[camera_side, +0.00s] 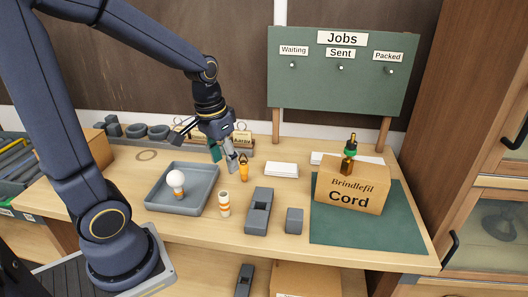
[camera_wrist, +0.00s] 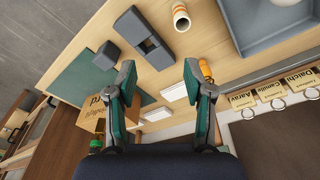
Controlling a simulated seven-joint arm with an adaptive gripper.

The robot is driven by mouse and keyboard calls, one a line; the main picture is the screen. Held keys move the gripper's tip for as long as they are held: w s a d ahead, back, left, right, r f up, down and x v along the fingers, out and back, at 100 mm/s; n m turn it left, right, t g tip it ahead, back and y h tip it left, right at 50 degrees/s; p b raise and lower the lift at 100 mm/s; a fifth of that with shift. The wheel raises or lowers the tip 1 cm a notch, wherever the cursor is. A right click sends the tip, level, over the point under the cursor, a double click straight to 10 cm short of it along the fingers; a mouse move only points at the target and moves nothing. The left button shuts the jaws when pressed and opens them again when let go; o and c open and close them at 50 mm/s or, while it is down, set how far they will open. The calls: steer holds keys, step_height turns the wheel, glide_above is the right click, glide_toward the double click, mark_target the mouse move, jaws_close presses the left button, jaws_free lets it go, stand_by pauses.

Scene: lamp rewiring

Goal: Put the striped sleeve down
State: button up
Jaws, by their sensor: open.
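The striped sleeve (camera_side: 224,204), a short white tube with orange bands, stands upright on the wooden table, just right of the grey tray. It also shows at the top of the wrist view (camera_wrist: 181,18), where its open end is visible. My gripper (camera_side: 231,162) is behind and above the sleeve in the side view, apart from it.
An orange object (camera_side: 244,172) stands close beside my fingers. The grey tray (camera_side: 161,203) holds a white bulb (camera_side: 176,181). Grey blocks (camera_side: 258,211) lie right of the sleeve.

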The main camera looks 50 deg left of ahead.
steer(key=s+d+r+m+t, duration=0.2)
steer(key=s+d+r+t, duration=0.2)
steer(key=s+d+r, duration=0.2)
step_height(320, 180, up, 2)
steer(key=shift+s+d+r, duration=0.2)
steer(key=shift+s+d, duration=0.15)
steer(key=shift+d, duration=0.4)
stand_by(0.4)
